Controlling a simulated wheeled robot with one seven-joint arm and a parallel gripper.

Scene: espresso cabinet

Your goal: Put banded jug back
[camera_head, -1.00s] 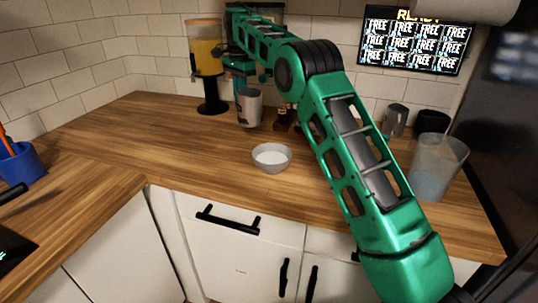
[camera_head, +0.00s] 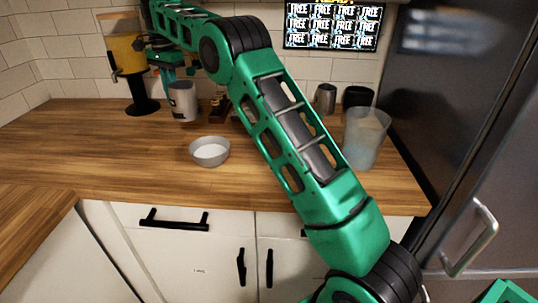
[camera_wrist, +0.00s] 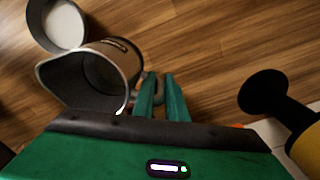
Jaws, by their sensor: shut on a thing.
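The banded jug (camera_head: 183,102) is a grey metal jug with a dark marking on its side, upright over the back of the wooden counter. In the wrist view, its open mouth and inside (camera_wrist: 88,80) show, and it looks empty. My gripper (camera_head: 170,84) is shut on the jug's handle; in the wrist view, the green fingers (camera_wrist: 160,100) close on the handle at the jug's side. I cannot tell whether the jug's base touches the counter.
A white-filled bowl (camera_head: 209,151) is nearer the front edge. A yellow dispenser (camera_head: 126,56) stands left of the jug. A small dark bottle (camera_head: 221,105), a metal jug (camera_head: 325,99), a black container (camera_head: 357,97) and a clear pitcher (camera_head: 365,138) stand to the right. The counter's left is clear.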

